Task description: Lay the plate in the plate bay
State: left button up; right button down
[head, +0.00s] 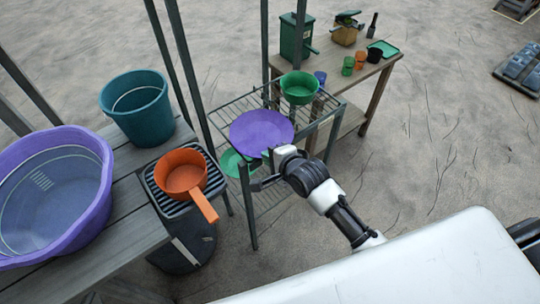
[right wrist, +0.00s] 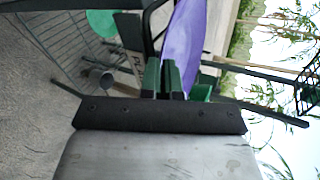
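The purple plate (head: 262,131) is at the top of the wire rack (head: 213,112), its broad face toward the head camera. My right gripper (head: 268,157) is at the plate's near edge. In the right wrist view, the two dark green fingers (right wrist: 161,79) are close together with the plate's rim (right wrist: 182,48) at them, so the gripper looks shut on the plate. Whether the plate touches the rack is hidden. My left gripper is not in view.
A green bowl (head: 299,87) sits on the rack behind the plate; another green item (head: 231,163) is lower down. Left are an orange pan (head: 182,177), a teal bucket (head: 138,108) and a purple tub (head: 50,190). A table with cups (head: 348,66) stands behind.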

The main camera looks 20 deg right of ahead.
jog(key=shift+f, duration=0.1)
jog(key=c, duration=1.4)
grip_release()
jog(key=shift+o, duration=0.2)
jog(key=v, duration=1.2)
